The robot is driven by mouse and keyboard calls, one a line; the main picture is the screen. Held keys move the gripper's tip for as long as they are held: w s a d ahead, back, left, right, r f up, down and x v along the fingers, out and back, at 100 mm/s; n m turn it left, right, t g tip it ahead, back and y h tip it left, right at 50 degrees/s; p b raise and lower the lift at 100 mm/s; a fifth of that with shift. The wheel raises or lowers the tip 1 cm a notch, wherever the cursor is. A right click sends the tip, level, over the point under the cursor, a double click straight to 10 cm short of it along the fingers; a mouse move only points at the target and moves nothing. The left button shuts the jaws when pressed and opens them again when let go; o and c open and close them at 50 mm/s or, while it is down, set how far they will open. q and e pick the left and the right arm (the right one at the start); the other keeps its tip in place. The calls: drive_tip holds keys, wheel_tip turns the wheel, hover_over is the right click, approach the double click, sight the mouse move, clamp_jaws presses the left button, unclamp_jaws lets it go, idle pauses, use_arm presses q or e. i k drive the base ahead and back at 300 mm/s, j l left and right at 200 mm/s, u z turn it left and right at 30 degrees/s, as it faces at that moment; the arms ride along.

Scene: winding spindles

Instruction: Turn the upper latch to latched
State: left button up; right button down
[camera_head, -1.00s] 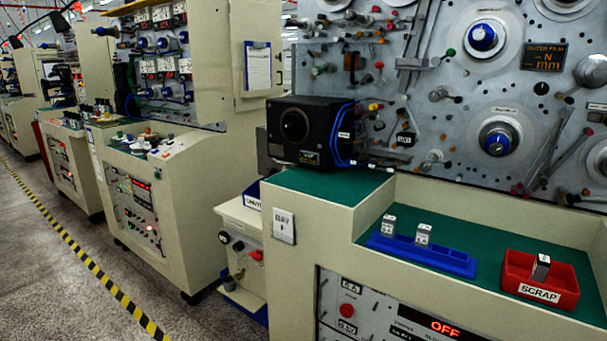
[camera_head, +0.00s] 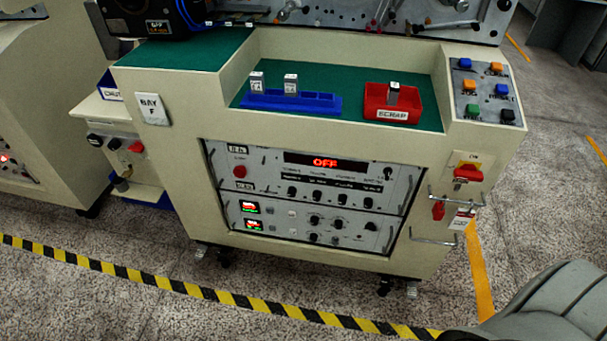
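No part here can be surely told as the upper latch. The cream winding machine (camera_head: 170,185) faces me, with a control rack (camera_head: 310,205) in its front. The rack's upper unit has a lit red OFF display (camera_head: 325,162), a red button (camera_head: 239,171) and several black knobs. On the right end of the front are a red switch on a yellow plate (camera_head: 468,172), a small red part (camera_head: 438,211) below it, and two metal bar handles, the upper (camera_head: 457,199) and the lower (camera_head: 432,240). Neither gripper is in view.
On the green top stand a blue tray (camera_head: 325,103) with two small metal blocks and a red SCRAP bin (camera_head: 400,116) with one block. A button panel (camera_head: 484,92) is at the right. Yellow-black floor tape (camera_head: 180,287) runs before the machine. A grey rounded shape fills the lower right corner.

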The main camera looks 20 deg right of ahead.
sight(388, 171)
drive_tip(key=z, duration=1.4)
